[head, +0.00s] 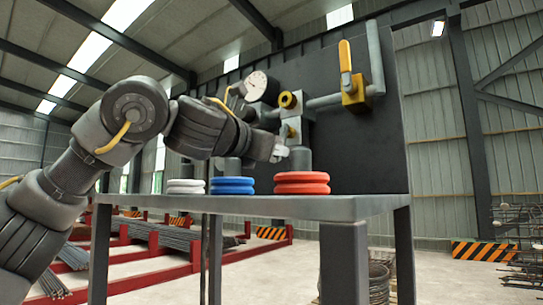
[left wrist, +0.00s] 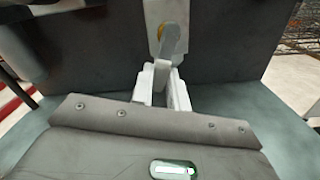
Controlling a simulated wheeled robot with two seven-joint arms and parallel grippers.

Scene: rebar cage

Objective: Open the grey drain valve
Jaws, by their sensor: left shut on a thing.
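The grey drain valve (head: 292,131) sits low on the pipework in front of the dark panel, with a brass-yellow part showing. In the left wrist view its light grey lever (left wrist: 173,45) slants down from beside a yellow hub into my gripper. My left gripper (head: 279,151) reaches in from the left above the table, at the valve. In the left wrist view the left gripper (left wrist: 162,78) is shut on the lever's lower end. The fingers and arm hide part of the valve in the head view. My right gripper is not in view.
A yellow-handled valve (head: 346,57) stands upper right on the pipework, and a round gauge (head: 257,86) upper left. White (head: 186,186), blue (head: 232,186) and red (head: 301,183) ring stacks stand on the grey table (head: 365,205). The table's right end is bare.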

